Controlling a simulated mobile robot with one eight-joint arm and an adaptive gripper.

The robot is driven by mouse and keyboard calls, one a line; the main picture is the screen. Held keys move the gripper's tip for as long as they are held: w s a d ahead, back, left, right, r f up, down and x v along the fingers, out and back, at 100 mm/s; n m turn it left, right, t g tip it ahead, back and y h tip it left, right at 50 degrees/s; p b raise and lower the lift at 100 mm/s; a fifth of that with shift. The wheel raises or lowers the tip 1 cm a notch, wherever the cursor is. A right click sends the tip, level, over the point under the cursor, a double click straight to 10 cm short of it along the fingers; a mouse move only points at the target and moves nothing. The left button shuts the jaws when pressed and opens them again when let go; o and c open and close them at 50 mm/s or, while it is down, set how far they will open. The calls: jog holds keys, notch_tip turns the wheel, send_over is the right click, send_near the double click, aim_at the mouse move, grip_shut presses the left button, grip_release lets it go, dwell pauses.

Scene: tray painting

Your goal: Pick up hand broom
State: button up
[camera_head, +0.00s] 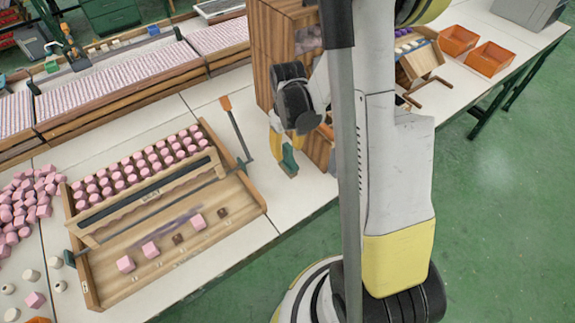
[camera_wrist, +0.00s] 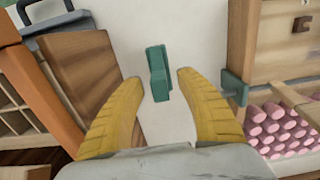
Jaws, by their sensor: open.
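A small green object (camera_wrist: 158,73), apparently the hand broom seen from above, is on the white tabletop. Its bristles cannot be made out. In the wrist view my gripper (camera_wrist: 156,80) is open, with one yellow finger on each side of the green object and visible gaps between. In the head view my gripper (camera_head: 284,150) points down by the table, right of the wooden tray, and the green object (camera_head: 289,162) shows at its fingertips, partly hidden.
The wooden tray (camera_head: 256,192) with pink cylinders and cubes lies to the left. A green-ended part (camera_wrist: 232,88) juts from its edge. A wooden cabinet (camera_head: 262,50) stands close behind my gripper. Orange bins (camera_head: 488,58) are farther right.

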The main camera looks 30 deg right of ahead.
jog(key=shift+r, duration=0.1)
jog(key=shift+c, duration=0.5)
grip_shut()
jog(key=shift+r, duration=0.1)
notch_tip(320, 180, up, 10)
jog(key=p, duration=0.4)
jog(key=c, duration=0.7)
grip_release()
grip_shut()
jog(key=shift+a, duration=0.1)
